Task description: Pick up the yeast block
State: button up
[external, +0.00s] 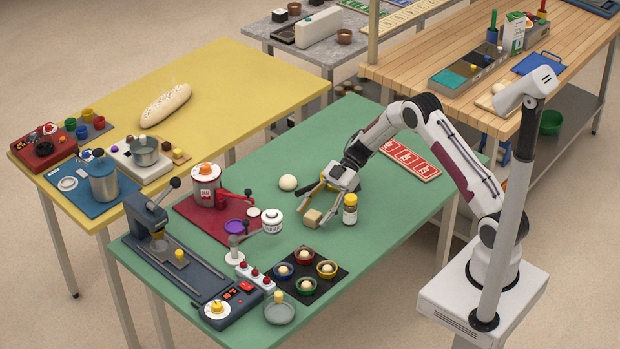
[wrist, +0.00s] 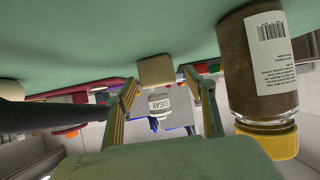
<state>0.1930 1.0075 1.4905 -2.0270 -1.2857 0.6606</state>
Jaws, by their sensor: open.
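The yeast block, a small tan cube (external: 312,217), sits on the green table. In the wrist view, which is upside down, the block (wrist: 156,70) shows near the ends of the fingers, between them in the picture. My gripper (external: 314,206) is open, low over the table, with its fingers reaching toward the block on either side. In the wrist view my gripper (wrist: 161,80) has a clear gap between its fingertips, and I cannot tell whether either finger touches the block.
A brown jar with a yellow lid (external: 350,209) stands close beside my gripper; it is large in the wrist view (wrist: 262,75). A pale dough ball (external: 288,183) lies behind. A white sugar pot (external: 272,221) stands left of the block. A black tray with small bowls (external: 306,290) lies in front.

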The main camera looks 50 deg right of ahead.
jog(key=shift+a+f, duration=0.25)
jog(key=shift+a, duration=0.2)
jog(key=c, duration=1.3)
